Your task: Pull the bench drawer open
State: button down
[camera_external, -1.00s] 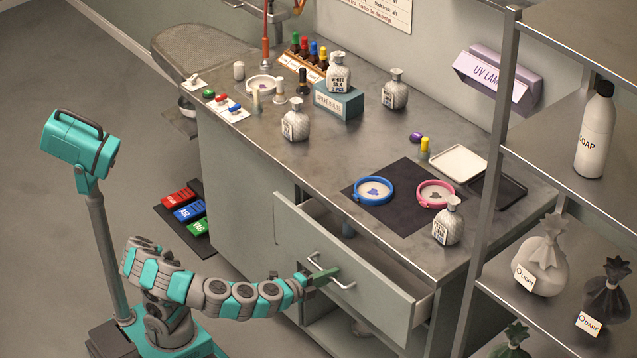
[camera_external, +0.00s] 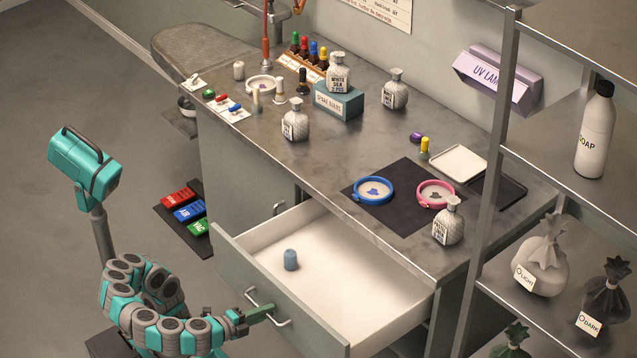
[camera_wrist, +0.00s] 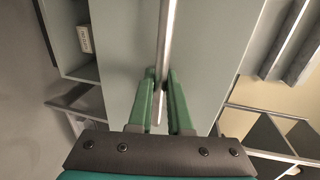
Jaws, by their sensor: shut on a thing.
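The bench drawer (camera_external: 278,296) is pulled well out from under the grey bench, and its white inside shows. The metal handle (camera_external: 283,322) is on the drawer's front. My gripper (camera_external: 262,313) is at this handle, shut on its bar. In the wrist view, the green fingers of my gripper (camera_wrist: 160,100) sit on either side of the handle bar (camera_wrist: 165,45).
Bottles, a blue hoop (camera_external: 374,191) and a pink hoop (camera_external: 436,194) stand or lie on the bench top. Red, blue and green pedals (camera_external: 188,213) lie on the floor left of the bench. A shelf rack (camera_external: 490,170) stands at the right.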

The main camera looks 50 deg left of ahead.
jog(key=shift+s+f, duration=0.1)
jog(key=shift+s, duration=0.35)
jog(key=c, duration=1.1)
grip_release()
jog(key=p+v, duration=0.1)
jog(key=v, duration=0.6)
jog(key=shift+s, duration=0.4)
